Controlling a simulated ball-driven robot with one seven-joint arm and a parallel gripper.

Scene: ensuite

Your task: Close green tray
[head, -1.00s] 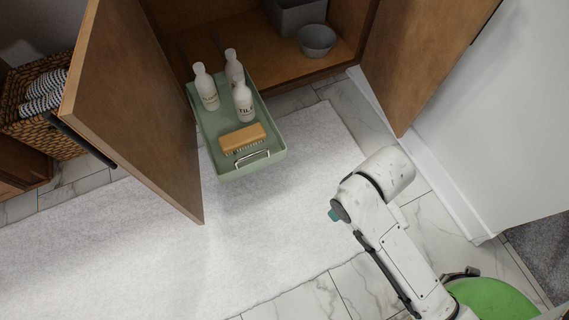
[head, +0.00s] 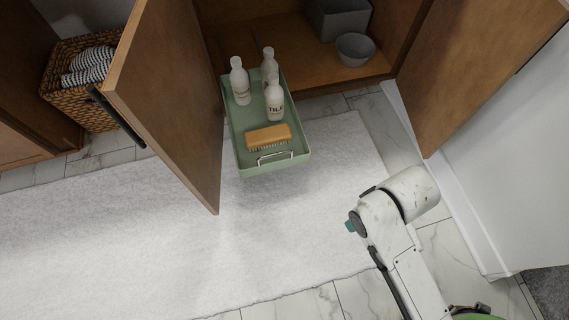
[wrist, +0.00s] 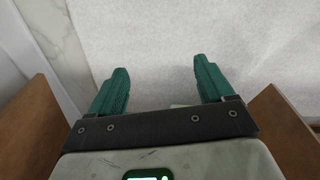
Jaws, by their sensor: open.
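The green tray (head: 244,160) is pulled out of the open wooden cabinet (head: 305,88) and juts over the white rug. It carries several white bottles (head: 275,100) and a wooden brush (head: 268,137). A metal handle (head: 275,158) is on its near end. My arm is to the right of the tray and apart from it in the head view, where only a bit of teal shows at its end. In the wrist view my gripper (wrist: 160,88) has its two teal fingers spread, with nothing between them.
The left cabinet door (head: 165,105) stands open close beside the tray, and the right door (head: 470,70) is open too. Inside are a grey bowl (head: 355,50) and a grey bin (head: 340,18). A wicker basket (head: 75,95) stands at left. The rug (head: 200,260) is clear.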

